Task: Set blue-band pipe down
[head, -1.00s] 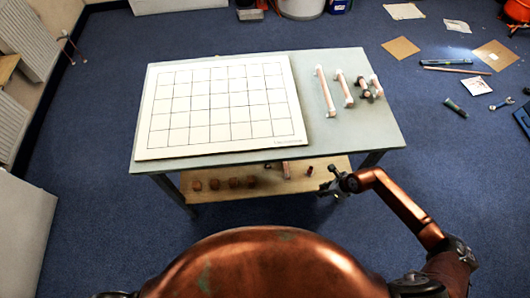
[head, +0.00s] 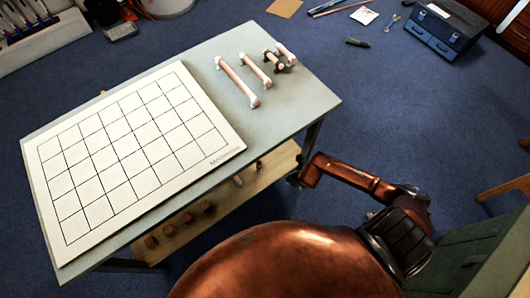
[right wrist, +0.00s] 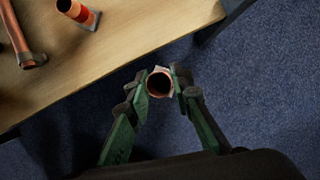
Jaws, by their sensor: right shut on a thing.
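In the right wrist view my right gripper (right wrist: 160,84) is shut on a copper pipe (right wrist: 159,83), seen end-on as a round open mouth. A pale edge shows beside it; I cannot make out a blue band. The gripper is over the blue carpet, just off the edge of the wooden lower shelf (right wrist: 130,45). In the head view the right gripper (head: 294,180) is low beside the right end of the table, and the held pipe cannot be made out. My left gripper is not in view.
The table (head: 290,115) carries a white grid board (head: 140,150) and several pipes (head: 238,82) at its far end. On the lower shelf lie an orange-red-banded pipe (right wrist: 80,13), another copper pipe (right wrist: 20,38) and several small blocks (head: 168,230). Open carpet lies right of the table.

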